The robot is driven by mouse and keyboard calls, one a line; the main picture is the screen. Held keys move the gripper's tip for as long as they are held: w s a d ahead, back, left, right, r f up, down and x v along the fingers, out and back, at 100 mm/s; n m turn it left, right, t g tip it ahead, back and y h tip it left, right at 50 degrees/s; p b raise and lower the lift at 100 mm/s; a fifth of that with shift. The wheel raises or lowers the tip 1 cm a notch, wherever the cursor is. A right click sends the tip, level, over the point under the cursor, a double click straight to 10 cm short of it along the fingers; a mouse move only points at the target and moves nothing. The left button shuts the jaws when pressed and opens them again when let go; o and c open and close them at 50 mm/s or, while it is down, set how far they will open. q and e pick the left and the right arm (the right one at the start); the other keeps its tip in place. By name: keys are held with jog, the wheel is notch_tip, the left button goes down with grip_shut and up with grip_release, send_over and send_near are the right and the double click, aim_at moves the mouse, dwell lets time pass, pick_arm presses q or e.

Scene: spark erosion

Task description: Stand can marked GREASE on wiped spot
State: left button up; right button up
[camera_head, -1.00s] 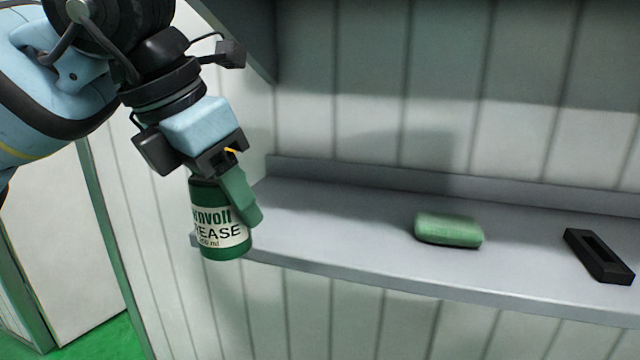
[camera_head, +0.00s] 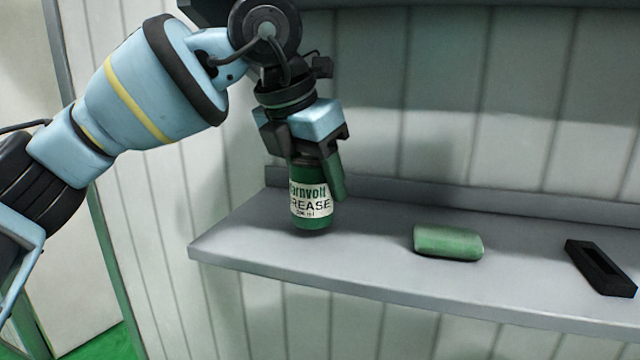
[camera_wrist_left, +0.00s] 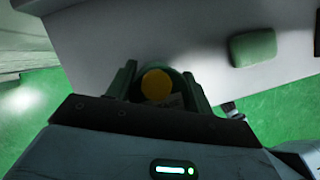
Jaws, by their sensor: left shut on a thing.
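The can marked GREASE (camera_head: 311,207) is green with a pale label and stands upright in my left gripper (camera_head: 322,172). The gripper is shut on its upper part. The can is over the left part of the grey shelf (camera_head: 245,250); I cannot tell whether its base touches the surface. In the left wrist view the can's yellow top (camera_wrist_left: 156,86) sits between the two fingers. No wiped spot can be made out on the shelf. My right gripper is not in view.
A green sponge-like block (camera_head: 447,242) lies on the shelf right of the can. A black block with a slot (camera_head: 598,266) lies farther right. A low ledge runs along the back wall. The shelf's front edge is open.

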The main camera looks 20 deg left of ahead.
pick_arm(q)
jog(key=shift+w+d+f, duration=0.2)
jog(key=shift+w+d, duration=0.05)
jog(key=shift+w, duration=0.15)
jog(key=shift+f, duration=0.35)
jog(key=shift+s+a+f, duration=0.1)
jog(key=shift+a+f, duration=0.05)
jog(key=shift+f, duration=0.05)
jog(key=shift+f, duration=0.1)
jog(key=o, duration=1.1)
jog(key=shift+o, duration=0.2)
jog(key=shift+s+r, duration=0.1)
jog(key=shift+r, duration=0.4)
jog(key=s+a, duration=0.6)
jog(key=s, duration=0.4)
jog(key=shift+s, duration=0.35)
jog(key=shift+r, duration=0.1)
